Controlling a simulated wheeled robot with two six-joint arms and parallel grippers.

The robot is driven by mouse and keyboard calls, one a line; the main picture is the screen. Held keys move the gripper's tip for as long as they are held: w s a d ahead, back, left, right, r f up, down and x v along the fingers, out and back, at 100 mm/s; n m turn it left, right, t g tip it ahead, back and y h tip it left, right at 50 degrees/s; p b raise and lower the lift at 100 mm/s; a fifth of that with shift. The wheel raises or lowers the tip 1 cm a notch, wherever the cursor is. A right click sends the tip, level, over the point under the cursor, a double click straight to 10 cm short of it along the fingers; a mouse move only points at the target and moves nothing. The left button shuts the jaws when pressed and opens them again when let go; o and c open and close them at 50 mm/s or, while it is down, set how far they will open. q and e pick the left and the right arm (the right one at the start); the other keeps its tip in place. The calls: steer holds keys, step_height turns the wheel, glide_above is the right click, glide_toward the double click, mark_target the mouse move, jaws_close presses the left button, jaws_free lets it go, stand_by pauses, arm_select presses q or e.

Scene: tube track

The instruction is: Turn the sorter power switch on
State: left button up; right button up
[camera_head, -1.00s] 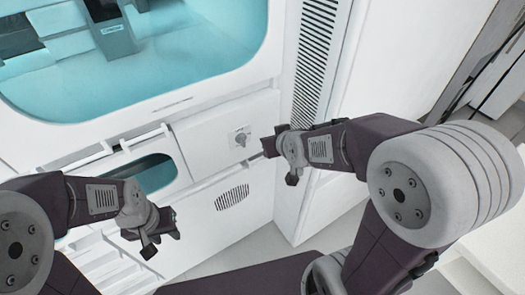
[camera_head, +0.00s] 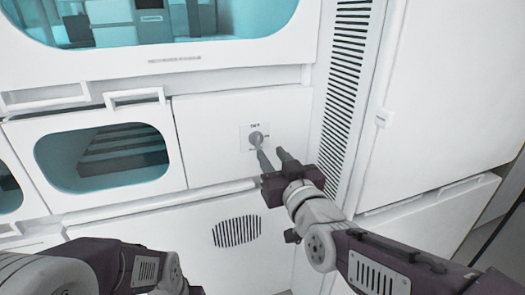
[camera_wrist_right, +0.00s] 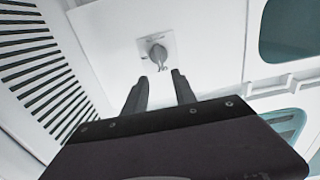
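The sorter power switch (camera_head: 256,139) is a small grey rotary knob on a square plate on the white machine front, with small lettering above it that is too small to read surely. In the right wrist view the knob (camera_wrist_right: 158,54) is ahead of the fingertips, above the gap between them. My right gripper (camera_head: 272,156) is open, with its two fingers apart and nothing between them. Its fingertips are just below and right of the knob; whether one touches it I cannot tell. My left arm (camera_head: 110,268) shows at the lower left, its fingers out of the picture.
A drawer with a teal window (camera_head: 105,158) and a protruding handle (camera_head: 134,96) is left of the switch panel. A large teal window (camera_head: 160,30) is above. Vent slots (camera_head: 345,90) run down the right, and a round grille (camera_head: 237,231) is below.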

mark_target(259, 138)
steer(key=b+x, duration=0.1)
steer(key=x, duration=0.7)
steer(key=shift+w+a+f+b, duration=0.1)
steer(key=shift+w+b, duration=0.2)
steer(key=shift+w, duration=0.05)
jaws_close()
